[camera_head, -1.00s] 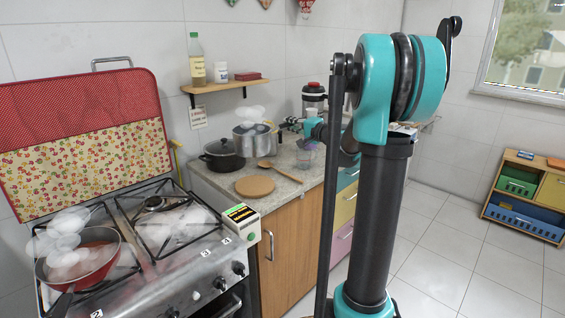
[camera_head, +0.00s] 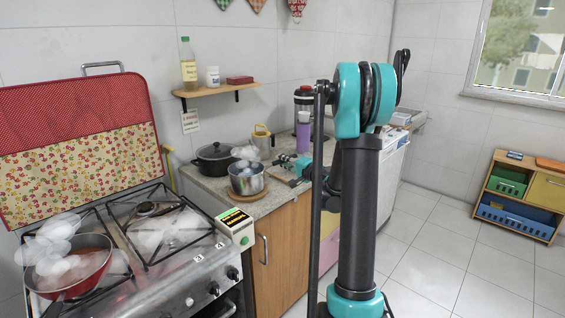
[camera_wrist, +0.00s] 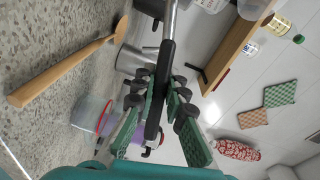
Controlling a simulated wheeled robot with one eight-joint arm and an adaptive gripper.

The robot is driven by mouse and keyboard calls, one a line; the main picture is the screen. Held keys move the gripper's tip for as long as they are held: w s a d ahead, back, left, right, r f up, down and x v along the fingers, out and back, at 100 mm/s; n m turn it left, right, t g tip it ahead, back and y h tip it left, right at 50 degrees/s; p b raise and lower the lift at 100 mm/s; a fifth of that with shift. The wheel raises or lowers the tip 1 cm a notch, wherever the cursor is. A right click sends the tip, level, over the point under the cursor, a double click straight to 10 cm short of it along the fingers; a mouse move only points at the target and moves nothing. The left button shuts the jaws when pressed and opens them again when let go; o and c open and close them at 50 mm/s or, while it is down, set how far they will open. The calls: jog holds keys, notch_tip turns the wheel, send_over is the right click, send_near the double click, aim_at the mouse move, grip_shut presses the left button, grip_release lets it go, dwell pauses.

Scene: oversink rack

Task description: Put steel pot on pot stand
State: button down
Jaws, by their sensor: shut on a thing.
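The steel pot (camera_head: 246,183) is upright, with pale steam above it, at the front of the counter in the head view. It is over the round wooden pot stand (camera_head: 265,196), whose rim shows around its base. I cannot tell whether the pot rests on the stand or hovers just above it. My gripper (camera_head: 283,161) is to the right of the pot, behind its right side. In the wrist view my gripper (camera_wrist: 160,88) is shut on the pot's black handle (camera_wrist: 162,75); the pot's body is largely out of that view.
A black lidded pot (camera_head: 215,158) stands behind left, and a steel canister with yellow trim (camera_head: 262,143) behind. A wooden spoon (camera_wrist: 70,66) lies on the counter. A purple tumbler (camera_head: 303,136) stands near my arm. The stove (camera_head: 150,250) with a steaming red pan (camera_head: 70,268) is left.

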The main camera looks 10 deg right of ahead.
jog(key=shift+f, duration=0.1)
jog(key=c, duration=1.6)
grip_release()
jog(key=shift+f, duration=0.1)
